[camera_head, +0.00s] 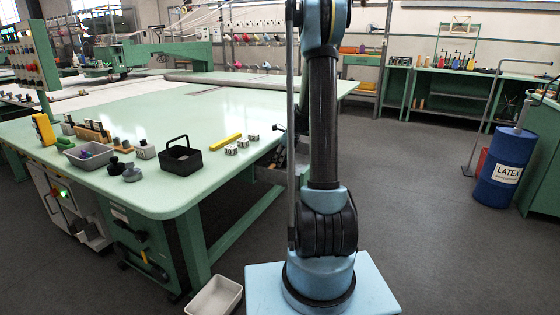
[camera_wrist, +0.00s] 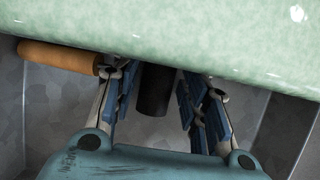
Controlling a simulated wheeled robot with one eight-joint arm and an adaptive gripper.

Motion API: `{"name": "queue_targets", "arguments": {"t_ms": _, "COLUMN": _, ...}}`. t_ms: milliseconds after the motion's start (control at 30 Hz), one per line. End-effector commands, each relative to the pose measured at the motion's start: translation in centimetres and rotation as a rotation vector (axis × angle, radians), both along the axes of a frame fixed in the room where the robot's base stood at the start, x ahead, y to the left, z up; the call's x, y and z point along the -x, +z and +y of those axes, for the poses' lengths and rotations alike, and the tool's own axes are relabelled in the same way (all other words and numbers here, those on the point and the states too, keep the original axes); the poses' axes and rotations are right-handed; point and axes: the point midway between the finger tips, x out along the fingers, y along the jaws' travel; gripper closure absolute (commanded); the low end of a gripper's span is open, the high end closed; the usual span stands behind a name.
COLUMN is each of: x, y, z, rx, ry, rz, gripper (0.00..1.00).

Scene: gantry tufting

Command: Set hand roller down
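In the wrist view my gripper (camera_wrist: 158,115) has its blue-padded fingers spread apart beside a green table edge (camera_wrist: 190,45). A dark cylinder (camera_wrist: 155,88), perhaps the hand roller's handle, stands between the fingers with a gap visible on each side. Its upper end is hidden by the table edge. An orange-brown cylinder (camera_wrist: 58,56) lies left of the left finger; I cannot tell whether it belongs to the roller. In the head view my arm hides most of the area by the table's right edge, and the roller cannot be made out there.
Grey panels flank the gripper in the wrist view. The green table (camera_head: 165,185) holds a black basket (camera_head: 181,158), a grey tray (camera_head: 90,154), a yellow bar (camera_head: 225,142) and small blocks. A pale bin (camera_head: 214,296) is on the floor. A blue latex drum (camera_head: 505,168) stands right; floor between is clear.

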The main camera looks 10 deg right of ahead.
Motion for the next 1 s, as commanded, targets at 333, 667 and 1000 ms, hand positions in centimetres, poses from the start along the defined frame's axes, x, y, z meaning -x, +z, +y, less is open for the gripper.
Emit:
{"name": "queue_targets", "arguments": {"t_ms": 333, "x": 0.0, "y": 0.2, "z": 0.0, "rx": 0.000, "ry": 0.000, "rz": 0.000, "gripper": 0.55}}
{"name": "queue_targets", "arguments": {"t_ms": 667, "x": 0.9, "y": 3.6, "z": -1.2, "rx": 0.000, "ry": -0.002, "rz": 0.000, "gripper": 0.55}}
{"name": "queue_targets", "arguments": {"t_ms": 1000, "x": 2.2, "y": 8.7, "z": -2.9, "rx": 0.000, "ry": -0.001, "rz": 0.000, "gripper": 0.55}}
